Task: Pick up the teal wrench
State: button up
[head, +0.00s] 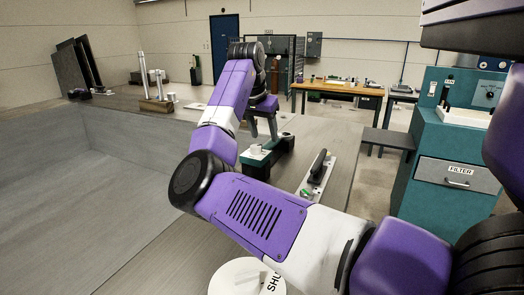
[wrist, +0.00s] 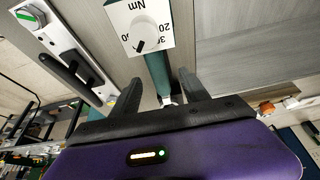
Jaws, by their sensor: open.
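The teal wrench (wrist: 157,70) shows in the wrist view as a teal bar with a white dial head marked Nm (wrist: 140,26) at its far end. My gripper (wrist: 160,80) is open, with one finger on each side of the teal bar in that view. I cannot tell whether either finger touches it. In the head view my gripper (head: 263,134) points down over a teal piece (head: 282,146) on the deck, which looks like the same wrench. My fingers and arm partly hide it there.
A white plate with a black handle (head: 318,167) lies on the deck to the right. It also shows in the wrist view (wrist: 70,70). A sunken grey basin (head: 120,170) is at left. A teal filter cabinet (head: 445,165) stands at right. A white round piece (head: 240,277) is in front.

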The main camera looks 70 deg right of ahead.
aim_at(267, 144)
jog(key=shift+p+x, duration=0.3)
jog(key=shift+x, duration=2)
jog(key=shift+s+a, duration=0.15)
jog(key=shift+s, duration=0.05)
grip_shut()
jog(key=shift+r, duration=0.1)
